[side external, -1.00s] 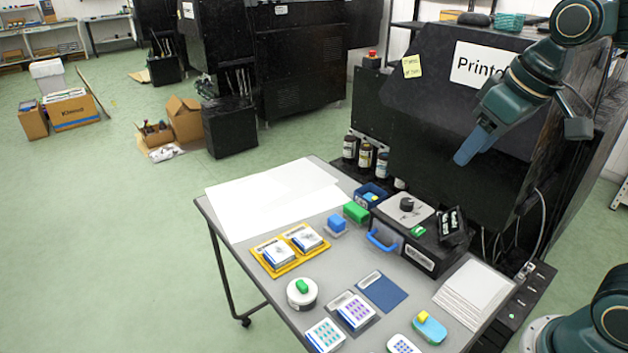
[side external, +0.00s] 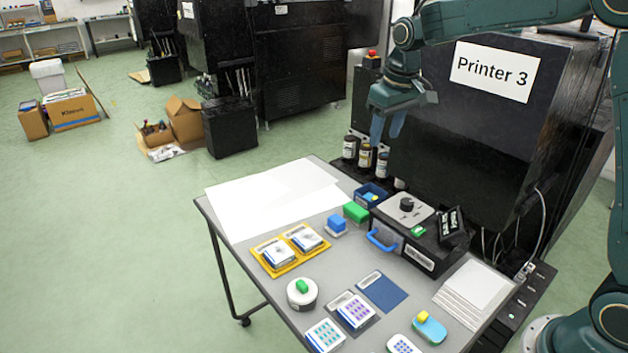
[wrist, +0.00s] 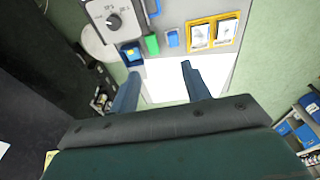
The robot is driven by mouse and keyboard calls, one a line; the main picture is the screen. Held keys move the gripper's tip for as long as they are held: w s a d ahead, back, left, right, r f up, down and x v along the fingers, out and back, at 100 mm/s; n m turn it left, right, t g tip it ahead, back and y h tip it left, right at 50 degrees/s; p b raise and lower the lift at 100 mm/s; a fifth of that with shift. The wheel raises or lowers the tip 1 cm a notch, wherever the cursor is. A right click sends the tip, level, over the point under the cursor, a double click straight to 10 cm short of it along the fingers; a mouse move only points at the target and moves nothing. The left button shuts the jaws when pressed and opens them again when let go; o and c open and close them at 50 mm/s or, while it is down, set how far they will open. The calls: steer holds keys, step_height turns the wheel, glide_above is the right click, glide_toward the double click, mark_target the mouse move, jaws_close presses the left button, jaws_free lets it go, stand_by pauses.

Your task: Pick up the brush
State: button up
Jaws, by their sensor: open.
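My gripper (side external: 386,126) is raised above the ink bottles beside the printer, its two blue fingers pointing down. In the wrist view my gripper (wrist: 160,70) is open, with nothing between the fingers. I cannot clearly make out a brush in either view.
The black printer (side external: 470,120) stands right of my gripper. On the grey table (side external: 240,262) are white sheets (side external: 265,200), a yellow tray (side external: 266,268) with cards, a black box with a dial (side external: 407,204), a round white container (side external: 301,296) and small coloured blocks. The sheets' area is mostly clear.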

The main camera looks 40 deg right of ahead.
steer(key=w+d+f+g, duration=0.1)
steer(key=w+d+f, duration=0.1)
steer(key=w+f, duration=0.45)
steer(key=g, duration=0.1)
glide_above(356, 208)
step_height(356, 208, down, 11)
steer(key=shift+f, duration=4.25)
steer(key=shift+f, duration=2.6)
steer(key=c, duration=0.8)
